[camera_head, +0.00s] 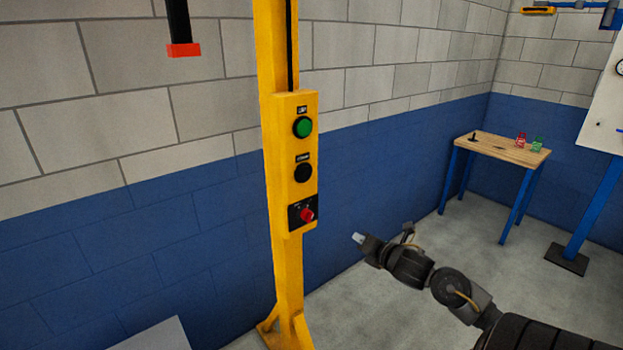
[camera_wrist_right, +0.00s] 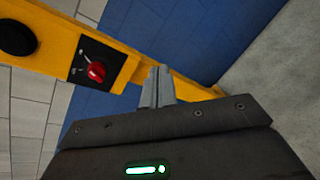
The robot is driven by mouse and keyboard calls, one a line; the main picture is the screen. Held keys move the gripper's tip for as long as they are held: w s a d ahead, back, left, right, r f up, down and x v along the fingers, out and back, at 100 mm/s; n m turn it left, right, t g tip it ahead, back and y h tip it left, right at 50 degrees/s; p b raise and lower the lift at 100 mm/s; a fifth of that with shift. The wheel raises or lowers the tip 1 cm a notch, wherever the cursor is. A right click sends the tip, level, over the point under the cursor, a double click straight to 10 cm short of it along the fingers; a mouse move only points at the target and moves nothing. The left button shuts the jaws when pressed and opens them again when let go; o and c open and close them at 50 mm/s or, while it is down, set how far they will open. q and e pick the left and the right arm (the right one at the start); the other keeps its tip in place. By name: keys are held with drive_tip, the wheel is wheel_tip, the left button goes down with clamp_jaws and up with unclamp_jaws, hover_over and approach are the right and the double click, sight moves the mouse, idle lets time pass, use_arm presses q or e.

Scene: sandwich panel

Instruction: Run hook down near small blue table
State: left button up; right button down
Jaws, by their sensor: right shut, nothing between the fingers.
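A yellow control post stands in the middle of the head view, with a yellow button panel (camera_head: 284,190) on its front. The panel has a green button (camera_head: 303,127) at the top, a black button (camera_head: 303,172) below it and a red switch knob (camera_head: 306,214) at the bottom. My right gripper (camera_head: 358,238) is shut and empty, to the right of the post and a little below the red knob. In the right wrist view the shut fingers (camera_wrist_right: 158,88) are beside the red knob (camera_wrist_right: 96,71), apart from it. The small blue-legged table (camera_head: 497,148) stands at the back right. I see no hook for certain.
A black bar with a red end (camera_head: 183,50) hangs at the top left. Small red (camera_head: 520,139) and green (camera_head: 537,145) items sit on the table's wooden top. A white board on a blue stand (camera_head: 592,215) is at the right edge. Grey floor between post and table is clear.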

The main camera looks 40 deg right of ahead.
drive_tip(key=s+a+r+n+t+y, duration=0.1)
drive_tip(key=a+r+n, duration=0.3)
drive_tip(key=r, duration=0.4)
drive_tip(key=s+a+r+n+t+y, duration=0.1)
drive_tip(key=s+a+r+n+t, duration=0.1)
drive_tip(key=a+r+n, duration=0.3)
wheel_tip(320, 180, up, 5)
drive_tip(key=shift+f+n+t, duration=0.2)
drive_tip(key=shift+n+t, duration=0.1)
drive_tip(key=shift+n, duration=0.2)
drive_tip(key=shift+a, duration=0.1)
drive_tip(key=p, duration=0.2)
approach(305, 174)
drive_tip(key=w, duration=0.5)
drive_tip(key=shift+w+r, duration=0.15)
drive_tip(key=shift+w, duration=0.75)
